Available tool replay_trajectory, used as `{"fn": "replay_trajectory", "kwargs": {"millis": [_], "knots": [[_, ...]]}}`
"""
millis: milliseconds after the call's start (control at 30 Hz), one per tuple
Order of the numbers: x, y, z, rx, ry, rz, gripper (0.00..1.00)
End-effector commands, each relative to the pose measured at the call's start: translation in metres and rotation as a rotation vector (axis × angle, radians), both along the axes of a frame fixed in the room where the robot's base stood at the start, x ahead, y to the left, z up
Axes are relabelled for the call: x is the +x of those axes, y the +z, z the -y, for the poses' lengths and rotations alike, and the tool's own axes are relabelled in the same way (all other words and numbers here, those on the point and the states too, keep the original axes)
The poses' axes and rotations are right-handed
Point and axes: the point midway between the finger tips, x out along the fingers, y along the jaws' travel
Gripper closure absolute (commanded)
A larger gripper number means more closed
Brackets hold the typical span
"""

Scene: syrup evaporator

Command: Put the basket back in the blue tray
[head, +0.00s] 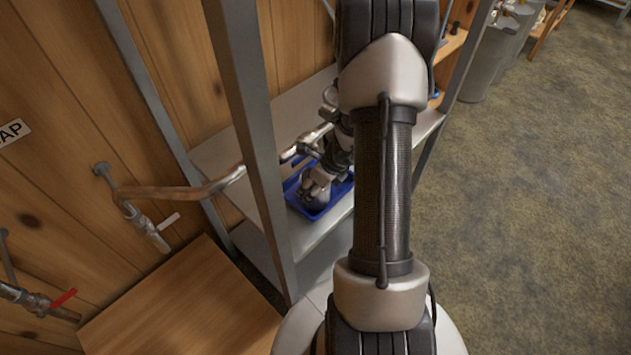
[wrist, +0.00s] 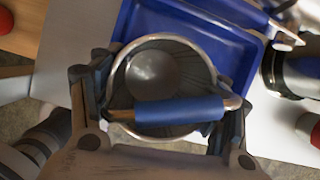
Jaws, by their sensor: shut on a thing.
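The basket is a round metal vessel with a shiny rim and a blue-gripped handle, seen from above in the wrist view (wrist: 152,72). My gripper (wrist: 160,108) has a finger on each side of it and is shut on it. The blue tray (wrist: 225,48) lies just beyond on a light shelf. The basket overlaps the tray's near part in this view. In the head view my gripper (head: 320,180) is over the blue tray (head: 340,197), and my arm hides part of both. I cannot tell whether the basket touches the tray.
The tray is on a metal rack's shelf (head: 215,150), with an upright post (head: 250,120) in front. A copper pipe (head: 165,192) with valves runs from the wooden wall at left. In the wrist view a metal container (wrist: 290,72) stands right of the tray. Open floor lies at right.

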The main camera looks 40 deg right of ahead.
Motion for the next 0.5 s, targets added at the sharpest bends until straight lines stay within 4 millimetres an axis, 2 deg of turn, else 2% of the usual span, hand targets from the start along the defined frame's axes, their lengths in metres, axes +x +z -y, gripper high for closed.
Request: {"fn": "replay_trajectory", "kwargs": {"millis": [300,400,500], "knots": [[0.03,0.008,0.028,-0.001,0.002,0.002,0.63],[0.029,-0.008,0.028,0.001,-0.001,0.001,0.63],[0.029,-0.009,0.028,0.0,0.001,0.001,0.63]]}}
